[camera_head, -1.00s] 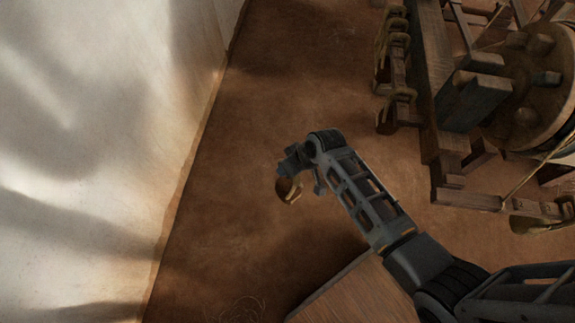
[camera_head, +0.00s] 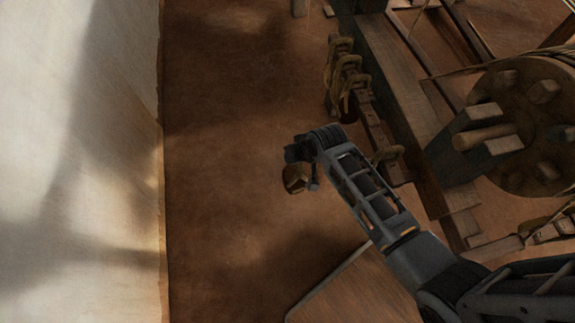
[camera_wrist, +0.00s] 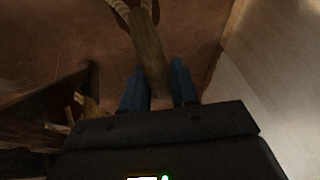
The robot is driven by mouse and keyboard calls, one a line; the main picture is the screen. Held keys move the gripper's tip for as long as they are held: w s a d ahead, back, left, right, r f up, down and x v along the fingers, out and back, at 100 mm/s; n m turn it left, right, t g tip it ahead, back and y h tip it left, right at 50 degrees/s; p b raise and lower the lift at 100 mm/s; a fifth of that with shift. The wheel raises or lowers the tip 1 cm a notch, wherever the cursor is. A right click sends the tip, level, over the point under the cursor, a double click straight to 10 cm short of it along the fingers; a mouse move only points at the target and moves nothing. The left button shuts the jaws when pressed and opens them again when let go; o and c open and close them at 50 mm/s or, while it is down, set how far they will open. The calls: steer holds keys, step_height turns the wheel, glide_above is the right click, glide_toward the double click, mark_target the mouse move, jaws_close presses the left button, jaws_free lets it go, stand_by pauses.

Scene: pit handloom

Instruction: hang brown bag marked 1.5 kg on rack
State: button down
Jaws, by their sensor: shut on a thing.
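My gripper (camera_head: 299,160) is shut on a brown bag (camera_head: 296,179), which hangs below it over the floor. In the wrist view, a brown strip of the bag (camera_wrist: 148,55) runs between the two blue fingers of my gripper (camera_wrist: 157,88); pale straps show at the top edge. No weight mark on it can be read. A narrow wooden rack (camera_head: 374,128) with several tan looped bags along it stands to the right of my gripper, apart from it. In the wrist view I cannot make out the rack for certain.
The wooden loom frame and its big pegged wheel (camera_head: 512,125) fill the right side. A pale wall (camera_head: 75,160) runs along the left. A wooden surface (camera_head: 345,290) lies at the bottom, near my arm. The brown floor (camera_head: 225,220) between wall and rack is clear.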

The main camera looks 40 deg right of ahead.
steer(key=shift+s+d+r+m+g+h+b, duration=0.25)
steer(key=shift+s+d+r+m+g+h, duration=0.9)
steer(key=shift+d+m, duration=2.65)
steer(key=shift+s+d+r+m+g+h+b, duration=0.2)
steer(key=shift+s+d+r+m+g+h, duration=0.4)
steer(key=shift+s+d+m, duration=2.9)
steer(key=shift+w+d+r+m+g+h+b, duration=0.25)
steer(key=shift+w+d+r+m+g+h, duration=0.45)
steer(key=shift+d+m, duration=3.3)
steer(key=shift+s+d+f+n+h+b, duration=0.1)
steer(key=shift+d+f+n+b, duration=0.2)
steer(key=shift+d+n, duration=0.3)
steer(key=shift+s+d+f+n+h+b, duration=0.15)
steer(key=shift+d+f+n+b, duration=0.1)
steer(key=shift+d+n, duration=0.3)
steer(key=shift+w+d+f+n+h+b, duration=0.1)
steer(key=shift+d+f+n+b, duration=0.2)
steer(key=shift+d+n, duration=0.3)
steer(key=shift+s+f, duration=0.1)
steer(key=shift+f, duration=0.2)
steer(key=c, duration=0.8)
jaws_free()
steer(key=shift+a+f, duration=0.1)
steer(key=shift+s+a+f, duration=0.1)
steer(key=shift+s+f, duration=0.1)
steer(key=shift+w+d+v, duration=0.1)
steer(key=shift+v, duration=1.95)
steer(key=shift+w+d+v, duration=0.1)
steer(key=shift+w+v, duration=0.05)
steer(key=shift+v, duration=1.9)
